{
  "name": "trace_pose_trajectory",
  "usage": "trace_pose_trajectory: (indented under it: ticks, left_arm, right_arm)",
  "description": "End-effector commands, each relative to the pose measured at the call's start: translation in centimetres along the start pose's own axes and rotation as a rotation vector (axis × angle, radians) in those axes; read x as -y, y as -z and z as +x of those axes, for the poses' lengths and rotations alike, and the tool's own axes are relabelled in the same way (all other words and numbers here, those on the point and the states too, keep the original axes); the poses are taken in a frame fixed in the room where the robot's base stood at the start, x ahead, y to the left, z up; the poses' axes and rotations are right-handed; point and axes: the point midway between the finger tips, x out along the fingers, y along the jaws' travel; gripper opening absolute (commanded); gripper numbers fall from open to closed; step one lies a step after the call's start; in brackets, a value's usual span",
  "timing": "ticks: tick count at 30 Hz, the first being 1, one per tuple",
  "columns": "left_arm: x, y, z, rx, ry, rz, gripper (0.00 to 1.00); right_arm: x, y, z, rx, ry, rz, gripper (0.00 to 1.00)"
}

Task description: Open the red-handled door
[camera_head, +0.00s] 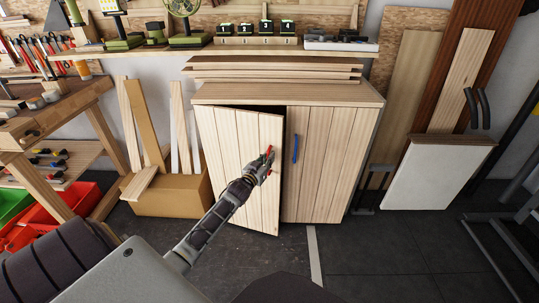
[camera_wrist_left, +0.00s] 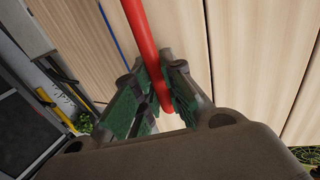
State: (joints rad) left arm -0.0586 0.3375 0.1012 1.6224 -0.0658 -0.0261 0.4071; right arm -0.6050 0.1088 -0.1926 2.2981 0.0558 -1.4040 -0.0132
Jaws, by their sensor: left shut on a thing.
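The wooden cabinet (camera_head: 330,170) stands against the wall in the head view. Its left door (camera_head: 235,140) carries the red handle (camera_head: 270,152) and stands ajar, with a dark gap along its top. My left gripper (camera_head: 262,166) is at this handle. In the left wrist view the red handle (camera_wrist_left: 140,25) runs down between the green-padded fingers of my left gripper (camera_wrist_left: 158,98), which is shut on it. The right door (camera_head: 325,185) has a blue handle (camera_head: 295,148) and is closed. The cabinet's inside is mostly hidden. My right gripper is not in view.
A cardboard box (camera_head: 175,197) with wood planks stands left of the cabinet. A wooden workbench (camera_head: 50,120) is farther left, with red (camera_head: 45,215) and green bins below. A white panel (camera_head: 435,175) leans at the right. The dark floor before the cabinet is clear.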

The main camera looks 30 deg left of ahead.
Motion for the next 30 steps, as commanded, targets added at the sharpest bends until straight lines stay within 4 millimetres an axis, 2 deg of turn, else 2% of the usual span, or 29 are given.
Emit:
trace_pose_trajectory:
  ticks: [26,30]
  left_arm:
    - [0.1,0.1,-6.8,0.003,-0.196,0.002,0.0]
    - [0.3,0.1,-7.9,0.003,-0.229,0.002,0.0]
  right_arm:
    - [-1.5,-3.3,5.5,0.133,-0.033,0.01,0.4]
    - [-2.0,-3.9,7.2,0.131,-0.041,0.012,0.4]
